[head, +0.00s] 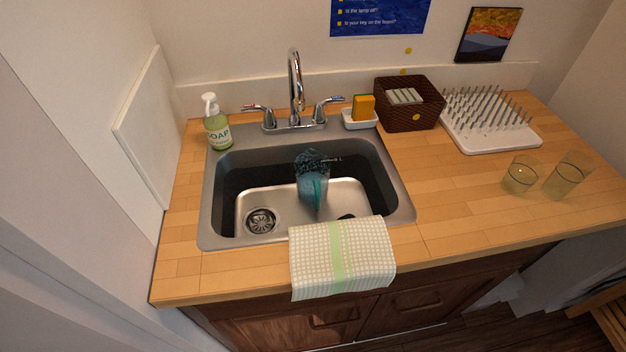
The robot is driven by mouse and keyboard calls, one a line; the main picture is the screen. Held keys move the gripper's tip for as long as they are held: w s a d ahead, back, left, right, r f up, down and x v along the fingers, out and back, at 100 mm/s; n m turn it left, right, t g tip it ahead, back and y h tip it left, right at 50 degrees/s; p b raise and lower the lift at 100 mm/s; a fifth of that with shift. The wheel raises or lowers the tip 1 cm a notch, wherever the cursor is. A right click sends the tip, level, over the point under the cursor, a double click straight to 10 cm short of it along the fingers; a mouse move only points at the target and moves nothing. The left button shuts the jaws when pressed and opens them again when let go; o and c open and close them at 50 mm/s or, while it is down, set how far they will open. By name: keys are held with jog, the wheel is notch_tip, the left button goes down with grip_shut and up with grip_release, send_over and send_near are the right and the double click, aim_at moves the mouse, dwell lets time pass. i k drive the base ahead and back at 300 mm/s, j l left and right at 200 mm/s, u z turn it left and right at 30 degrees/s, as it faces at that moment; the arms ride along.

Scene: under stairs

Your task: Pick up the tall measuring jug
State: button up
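Two clear glass vessels stand upright on the right end of the wooden counter in the head view. The taller one (567,177), which looks like the tall measuring jug, is farthest right, near the counter's right end. The shorter, wider one (520,178) stands just left of it, with a small gap between them low down. Both are see-through, and I cannot make out any markings or handles. My gripper is not in view.
A white drying rack (492,140) with upright pegs stands behind the glasses. Left of it are a brown basket (410,117) and a yellow-orange sponge on a dish. A checked towel (342,262) hangs over the front edge. Counter left of the glasses is clear.

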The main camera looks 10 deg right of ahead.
aim_at(312, 168)
jog(key=i+j, duration=0.2)
jog(key=i, duration=0.15)
jog(key=i+j, duration=0.15)
jog(key=i, duration=0.2)
jog(key=i+j, duration=0.2)
jog(key=i, duration=0.15)
